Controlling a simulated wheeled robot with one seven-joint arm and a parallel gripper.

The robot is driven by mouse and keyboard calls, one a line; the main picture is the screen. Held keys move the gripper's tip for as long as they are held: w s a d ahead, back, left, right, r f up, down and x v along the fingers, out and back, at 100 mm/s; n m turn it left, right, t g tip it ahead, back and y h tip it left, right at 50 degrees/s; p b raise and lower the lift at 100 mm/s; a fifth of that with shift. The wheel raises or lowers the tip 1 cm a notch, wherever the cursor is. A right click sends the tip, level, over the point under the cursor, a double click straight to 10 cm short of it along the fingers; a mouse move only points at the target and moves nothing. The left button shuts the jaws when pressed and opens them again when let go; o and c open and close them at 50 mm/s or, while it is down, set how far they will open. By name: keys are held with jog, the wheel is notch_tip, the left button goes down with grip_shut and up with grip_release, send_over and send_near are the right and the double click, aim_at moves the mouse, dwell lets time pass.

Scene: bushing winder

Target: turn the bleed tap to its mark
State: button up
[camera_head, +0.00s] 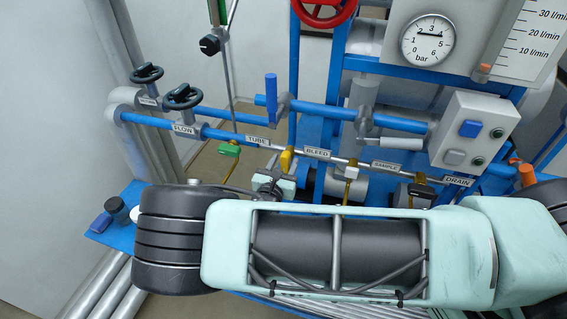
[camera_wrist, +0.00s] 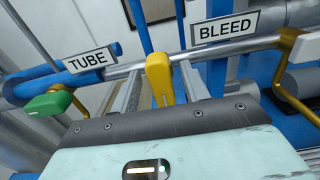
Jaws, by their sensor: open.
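A yellow tap handle (camera_head: 286,160) sits on the pipe between the TUBE label (camera_head: 257,140) and the BLEED label (camera_head: 317,152). In the wrist view the yellow handle (camera_wrist: 159,80) hangs down with a pale line near its lower end. My gripper (camera_head: 273,181) is open; in the wrist view its two grey fingers (camera_wrist: 160,88) stand on either side of the yellow handle, with visible gaps. The BLEED label (camera_wrist: 225,27) is right of the handle, the TUBE label (camera_wrist: 92,60) left. I cannot make out a separate mark for the tap.
A green tap (camera_head: 229,149) is to the left on the pipe. A white tap (camera_head: 351,171) and a black tap (camera_head: 420,189) are to the right. A blue lever (camera_head: 271,98) rises above the pipe. A pressure gauge (camera_head: 427,40) and a button box (camera_head: 474,130) are at upper right.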

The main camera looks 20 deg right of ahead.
jog(key=shift+c, duration=0.3)
grip_shut()
jog(key=c, duration=0.9)
grip_release()
jog(key=shift+m, duration=0.4)
jog(key=m, duration=0.3)
jog(key=shift+s+d+m, duration=0.15)
jog(key=shift+m, duration=0.15)
jog(key=m+p, duration=0.1)
jog(key=m, duration=0.3)
jog(key=shift+s+d+f+m, duration=0.1)
jog(key=shift+m, duration=0.2)
jog(key=m, duration=0.4)
jog(key=shift+d+f+p, duration=0.1)
jog(key=shift+f+p, duration=0.1)
jog(key=shift+p, duration=0.15)
jog(key=shift+s+f+m+p, duration=0.1)
jog(key=shift+f+m+p, duration=0.1)
jog(key=shift+m, duration=1.05)
jog(key=shift+f+m+p, duration=0.1)
jog(key=shift+m+p, duration=0.1)
jog(key=shift+m, duration=1.05)
